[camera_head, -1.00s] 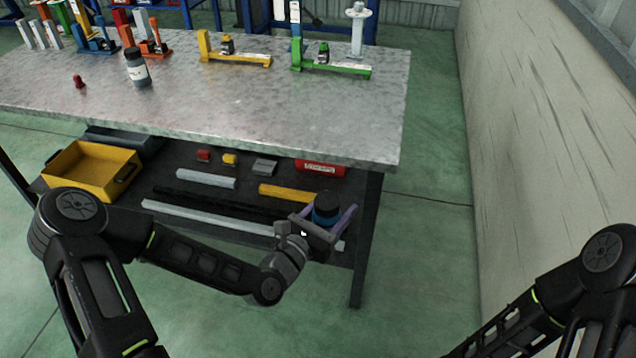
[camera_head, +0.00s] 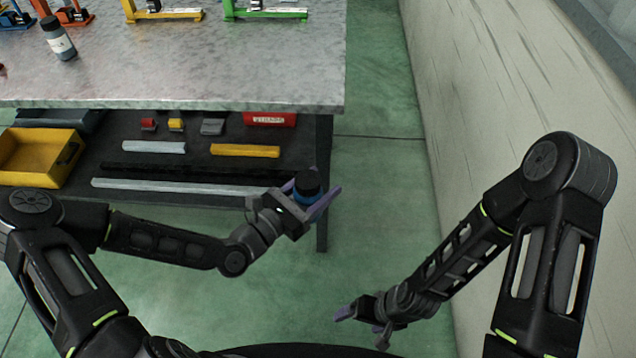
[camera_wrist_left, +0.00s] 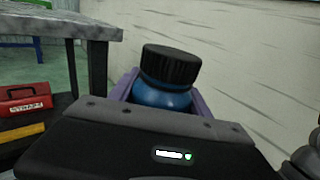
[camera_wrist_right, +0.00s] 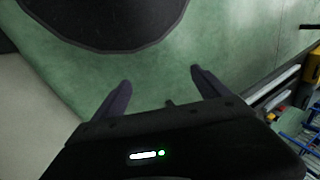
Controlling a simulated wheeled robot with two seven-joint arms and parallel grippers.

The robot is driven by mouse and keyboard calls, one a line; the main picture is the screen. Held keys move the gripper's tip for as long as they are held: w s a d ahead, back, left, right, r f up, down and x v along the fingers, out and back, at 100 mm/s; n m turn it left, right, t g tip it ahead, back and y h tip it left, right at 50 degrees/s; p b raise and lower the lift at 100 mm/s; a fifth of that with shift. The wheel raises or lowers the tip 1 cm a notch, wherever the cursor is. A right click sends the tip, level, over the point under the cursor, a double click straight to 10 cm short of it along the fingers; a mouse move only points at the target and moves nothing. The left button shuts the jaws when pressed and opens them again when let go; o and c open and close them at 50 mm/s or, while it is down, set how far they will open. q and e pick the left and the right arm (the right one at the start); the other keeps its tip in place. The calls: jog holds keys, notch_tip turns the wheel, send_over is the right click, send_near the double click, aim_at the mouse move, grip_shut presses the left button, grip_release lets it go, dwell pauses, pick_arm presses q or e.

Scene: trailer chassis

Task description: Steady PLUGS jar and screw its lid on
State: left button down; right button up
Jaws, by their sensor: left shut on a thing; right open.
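A blue jar with a black ribbed lid on top (camera_wrist_left: 170,68) is held upright between the purple fingers of my left gripper (camera_head: 318,198). In the head view the jar (camera_head: 307,188) is in front of the bench's right front leg, below tabletop height. Its label does not show, and I cannot tell how tightly the lid sits. My right gripper (camera_head: 347,314) is lower and to the right, apart from the jar. In the right wrist view its fingers (camera_wrist_right: 162,90) are spread and empty. Another jar with a black lid and white label (camera_head: 60,42) stands on the metal bench.
The metal bench (camera_head: 200,82) has coloured fixtures at its back. Its lower shelf holds a yellow bin (camera_head: 30,160), several bars and a red box (camera_head: 270,119). A pale wall (camera_head: 480,80) rises on the right. Green floor lies open between bench and wall.

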jog(key=w+n, duration=0.1)
jog(key=w, duration=0.1)
jog(key=w+n, duration=0.2)
jog(key=w+r+n, duration=0.1)
jog(key=w, duration=0.1)
jog(key=shift+w+d+h, duration=0.2)
jog(key=shift+w+h, duration=0.1)
jog(key=shift+w, duration=0.05)
jog(key=c, duration=0.4)
jog(key=shift+o, duration=0.2)
jog(key=w+a+r+n+h, duration=0.2)
jog(key=w+a+r+n, duration=0.1)
jog(key=w+r+n, duration=0.95)
notch_tip(320, 180, up, 25)
jog(key=n+h, duration=0.2)
jog(key=n, duration=1)
send_over(307, 179)
jog(key=shift+r+g, duration=0.15)
jog(key=shift+g, duration=0.15)
jog(key=shift+d, duration=0.1)
jog(key=shift+f, duration=0.2)
jog(key=shift+f, duration=3.9)
